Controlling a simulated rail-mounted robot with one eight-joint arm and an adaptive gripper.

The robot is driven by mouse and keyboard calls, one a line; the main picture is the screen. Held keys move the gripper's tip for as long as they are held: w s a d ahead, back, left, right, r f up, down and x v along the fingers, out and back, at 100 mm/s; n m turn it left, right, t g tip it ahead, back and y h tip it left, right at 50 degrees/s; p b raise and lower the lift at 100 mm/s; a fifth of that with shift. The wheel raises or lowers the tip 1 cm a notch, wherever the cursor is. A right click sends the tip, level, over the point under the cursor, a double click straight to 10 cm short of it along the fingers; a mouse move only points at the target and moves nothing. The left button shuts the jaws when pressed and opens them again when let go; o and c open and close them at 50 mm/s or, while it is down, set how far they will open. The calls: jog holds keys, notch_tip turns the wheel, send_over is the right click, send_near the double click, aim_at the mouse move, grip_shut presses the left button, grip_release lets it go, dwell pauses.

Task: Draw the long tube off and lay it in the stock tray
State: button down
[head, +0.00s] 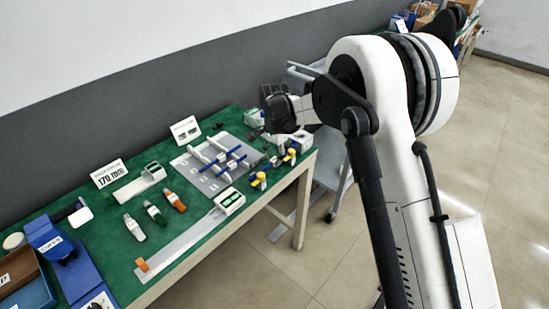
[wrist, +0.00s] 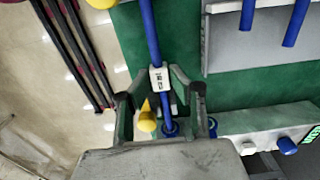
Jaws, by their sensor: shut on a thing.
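In the wrist view a blue tube (wrist: 151,35) with a white printed tag (wrist: 158,79) runs between the two fingers of my gripper (wrist: 159,80), which is shut on it at the tag. The tube's lower end meets a blue ring (wrist: 170,128) near a yellow knob (wrist: 146,121); whether it is still seated there I cannot tell. In the head view my gripper (head: 278,108) is over the bench's far right end, and the held tube is hidden. No tray label reads clearly as stock.
A blue tray (head: 62,247) and a brown-sided box (head: 20,272) stand at the left.

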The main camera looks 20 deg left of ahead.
jog(key=shift+s+a+b, duration=0.15)
jog(key=shift+s+a, duration=0.2)
jog(key=shift+s, duration=0.3)
jog(key=shift+s+a+b, duration=0.15)
jog(key=shift+s+a, duration=0.15)
jog(key=shift+s, duration=0.3)
dwell(0.4)
jog(key=shift+r+p, duration=0.95)
jog(key=shift+r, duration=2.1)
